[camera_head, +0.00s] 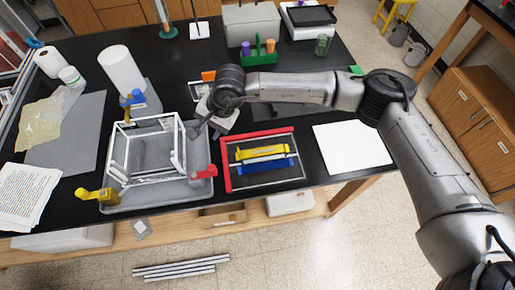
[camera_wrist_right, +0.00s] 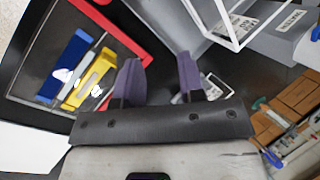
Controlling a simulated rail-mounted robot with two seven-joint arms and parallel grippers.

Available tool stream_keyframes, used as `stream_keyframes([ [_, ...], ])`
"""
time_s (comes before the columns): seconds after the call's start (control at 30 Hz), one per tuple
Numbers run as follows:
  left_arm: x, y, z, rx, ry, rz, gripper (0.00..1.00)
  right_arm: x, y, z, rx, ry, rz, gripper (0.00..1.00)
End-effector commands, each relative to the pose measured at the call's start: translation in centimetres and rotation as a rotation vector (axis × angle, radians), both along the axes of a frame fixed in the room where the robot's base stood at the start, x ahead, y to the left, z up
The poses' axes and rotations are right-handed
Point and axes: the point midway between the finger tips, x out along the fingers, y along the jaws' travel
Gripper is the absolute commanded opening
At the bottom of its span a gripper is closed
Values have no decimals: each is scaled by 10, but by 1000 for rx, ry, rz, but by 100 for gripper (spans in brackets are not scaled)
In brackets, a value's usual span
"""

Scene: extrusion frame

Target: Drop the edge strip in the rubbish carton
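No piece is clearly marked as the edge strip. A pale grey strip (camera_head: 262,158) lies with a yellow piece (camera_head: 262,151) and a blue piece (camera_head: 264,167) in the red-edged tray. The grey strip also shows in the wrist view (camera_wrist_right: 80,70). My right gripper (camera_head: 196,131) hangs over the table between the white frame (camera_head: 150,121) and the red-edged tray. Its purple-padded fingers (camera_wrist_right: 160,76) are apart, with nothing between them. My left gripper is out of view. I cannot make out a rubbish carton for certain; an open brown box (camera_head: 222,217) sits under the table's front edge.
The white frame stands in a grey tray (camera_head: 145,204) with yellow (camera_head: 97,195), red (camera_head: 205,173) and blue (camera_head: 133,99) clamps around it. A white sheet (camera_head: 352,147) lies to the right. Several metal bars (camera_head: 180,268) lie on the floor. Bottles stand at the back left.

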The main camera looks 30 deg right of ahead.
Motion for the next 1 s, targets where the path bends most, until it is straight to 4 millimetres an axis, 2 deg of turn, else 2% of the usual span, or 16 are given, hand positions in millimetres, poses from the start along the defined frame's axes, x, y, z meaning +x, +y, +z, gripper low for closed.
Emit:
stream_keyframes([
  [0.1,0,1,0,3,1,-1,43,-10,-31,-11,-227,17,160,36],
  [0.2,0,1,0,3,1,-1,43,-21,-50,-14,-354,60,288,36],
  [0.3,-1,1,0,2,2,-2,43,-28,-61,-15,-422,91,401,36],
  [0.47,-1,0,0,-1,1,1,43,-29,-62,-18,-433,79,492,36],
  [0.8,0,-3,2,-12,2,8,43,-29,-61,-72,-430,76,509,36],
  [1.0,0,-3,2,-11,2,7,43,-29,-61,-94,-430,74,507,36],
])
